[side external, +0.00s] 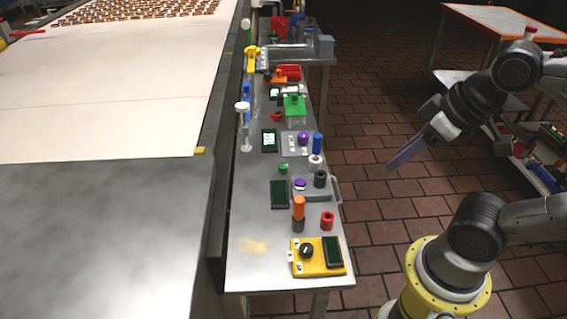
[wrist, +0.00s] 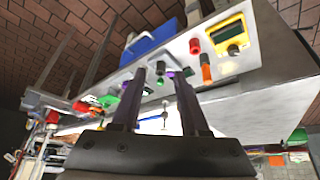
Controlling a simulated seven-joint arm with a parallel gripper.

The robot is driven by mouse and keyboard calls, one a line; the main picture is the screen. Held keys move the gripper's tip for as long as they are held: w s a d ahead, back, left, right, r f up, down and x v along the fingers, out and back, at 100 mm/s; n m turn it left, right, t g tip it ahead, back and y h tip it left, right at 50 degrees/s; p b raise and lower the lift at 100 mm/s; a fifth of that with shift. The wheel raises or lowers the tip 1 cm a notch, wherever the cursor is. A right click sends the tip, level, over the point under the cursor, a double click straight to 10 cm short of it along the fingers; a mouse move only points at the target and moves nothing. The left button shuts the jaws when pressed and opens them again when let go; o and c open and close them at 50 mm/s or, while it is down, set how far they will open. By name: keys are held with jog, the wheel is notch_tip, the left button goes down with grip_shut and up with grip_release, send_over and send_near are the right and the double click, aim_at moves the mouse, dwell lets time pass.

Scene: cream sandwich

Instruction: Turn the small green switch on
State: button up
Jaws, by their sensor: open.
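A small green knob (side external: 283,168), likely the small green switch, sits mid-bench in the side view, left of a purple button. Its setting is too small to tell. A larger green fixture (side external: 293,104) stands farther back on the bench. My gripper (side external: 389,168) is in the air right of the bench, apart from everything on it, its fingers pointing down and left. In the wrist view my gripper (wrist: 161,76) is open, with two dark fingers apart and nothing held.
The narrow metal bench (side external: 250,270) carries a yellow panel (side external: 305,270) with a black dial, an orange cylinder (side external: 299,208), a red cylinder (side external: 327,220) and several dark displays. A conveyor (side external: 110,110) runs along its left. Tiled floor is open between bench and arm.

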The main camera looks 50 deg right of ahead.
jog(key=w+r+n, duration=0.3)
jog(key=w+r, duration=0.2)
jog(key=r, duration=0.1)
jog(key=n+g, duration=0.3)
jog(key=g, duration=0.2)
send_over(283, 165)
notch_tip(283, 165, down, 7)
jog(key=shift+g, duration=0.3)
notch_tip(283, 165, down, 14)
jog(key=shift+f, duration=0.1)
grip_shut()
